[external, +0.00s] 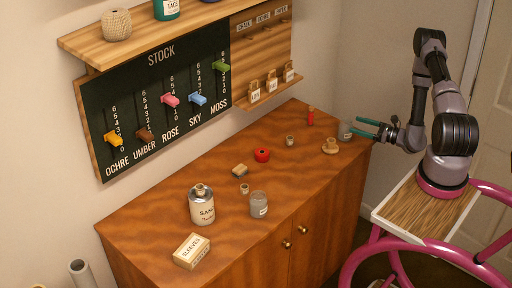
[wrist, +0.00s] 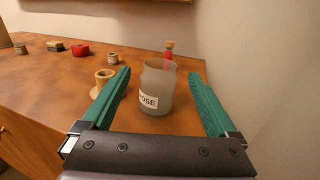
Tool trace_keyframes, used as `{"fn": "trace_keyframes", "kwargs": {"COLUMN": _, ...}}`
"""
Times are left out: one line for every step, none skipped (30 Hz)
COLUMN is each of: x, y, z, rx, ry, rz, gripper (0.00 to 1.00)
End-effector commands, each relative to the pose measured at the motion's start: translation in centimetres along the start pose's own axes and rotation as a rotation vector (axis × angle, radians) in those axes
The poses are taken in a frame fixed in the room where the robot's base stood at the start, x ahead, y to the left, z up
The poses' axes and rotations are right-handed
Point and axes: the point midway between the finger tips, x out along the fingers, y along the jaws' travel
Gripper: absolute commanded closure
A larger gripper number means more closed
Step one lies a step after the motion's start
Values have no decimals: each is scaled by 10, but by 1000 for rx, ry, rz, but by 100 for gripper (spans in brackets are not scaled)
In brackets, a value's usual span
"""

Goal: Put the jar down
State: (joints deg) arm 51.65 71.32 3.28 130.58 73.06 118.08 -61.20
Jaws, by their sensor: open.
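A frosted glass jar with a white label ending in "OSE" (wrist: 157,90) stands upright on the cabinet top, between the fingers of my gripper (wrist: 160,92) in the wrist view. There is a gap on both sides, so the fingers are open and apart from the jar. In the external view the jar (external: 346,131) is at the right end of the cabinet top, and my gripper (external: 366,128) reaches in from the right with its green fingers around it. The jar appears to rest on the wood (external: 215,167).
A second jar (external: 259,204), a can (external: 202,205), a sleeves box (external: 192,251) and a red ring-shaped item (external: 262,155) sit farther left. A wall lies close behind.

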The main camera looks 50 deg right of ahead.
Motion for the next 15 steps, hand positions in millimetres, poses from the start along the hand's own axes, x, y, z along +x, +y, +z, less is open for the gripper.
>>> {"fn": "trace_keyframes", "kwargs": {"x": -10, "y": -1, "z": 0, "rx": 2, "ry": 1, "rz": -4, "gripper": 6}}
{"fn": "trace_keyframes", "kwargs": {"x": -14, "y": 0, "z": 0, "rx": 2, "ry": 1, "rz": -4, "gripper": 6}}
{"fn": "trace_keyframes", "kwargs": {"x": -20, "y": -1, "z": 0, "rx": 1, "ry": 1, "rz": -4, "gripper": 6}}
{"fn": "trace_keyframes", "kwargs": {"x": -23, "y": -1, "z": 0, "rx": 1, "ry": 1, "rz": -3, "gripper": 6}}
{"fn": "trace_keyframes", "kwargs": {"x": -26, "y": -1, "z": 0, "rx": 1, "ry": 1, "rz": -3, "gripper": 6}}
{"fn": "trace_keyframes", "kwargs": {"x": -29, "y": 0, "z": 0, "rx": 1, "ry": 1, "rz": -2, "gripper": 6}}
{"fn": "trace_keyframes", "kwargs": {"x": -31, "y": 0, "z": 0, "rx": 1, "ry": 1, "rz": -2, "gripper": 6}}
{"fn": "trace_keyframes", "kwargs": {"x": -33, "y": 0, "z": 0, "rx": 1, "ry": 0, "rz": -1, "gripper": 6}}
{"fn": "trace_keyframes", "kwargs": {"x": -34, "y": 0, "z": 0, "rx": 0, "ry": 0, "rz": -1, "gripper": 6}}
{"fn": "trace_keyframes", "kwargs": {"x": -34, "y": 0, "z": 0, "rx": 0, "ry": 0, "rz": 0, "gripper": 6}}
{"fn": "trace_keyframes", "kwargs": {"x": -35, "y": 0, "z": 0, "rx": 0, "ry": 0, "rz": 0, "gripper": 6}}
{"fn": "trace_keyframes", "kwargs": {"x": -34, "y": 1, "z": 1, "rx": -2, "ry": -1, "rz": 5, "gripper": 6}}
{"fn": "trace_keyframes", "kwargs": {"x": -33, "y": 2, "z": 3, "rx": -6, "ry": -2, "rz": 13, "gripper": 6}}
{"fn": "trace_keyframes", "kwargs": {"x": -31, "y": 3, "z": 7, "rx": -12, "ry": -5, "rz": 26, "gripper": 6}}
{"fn": "trace_keyframes", "kwargs": {"x": -27, "y": 6, "z": 15, "rx": -25, "ry": -10, "rz": 54, "gripper": 6}}
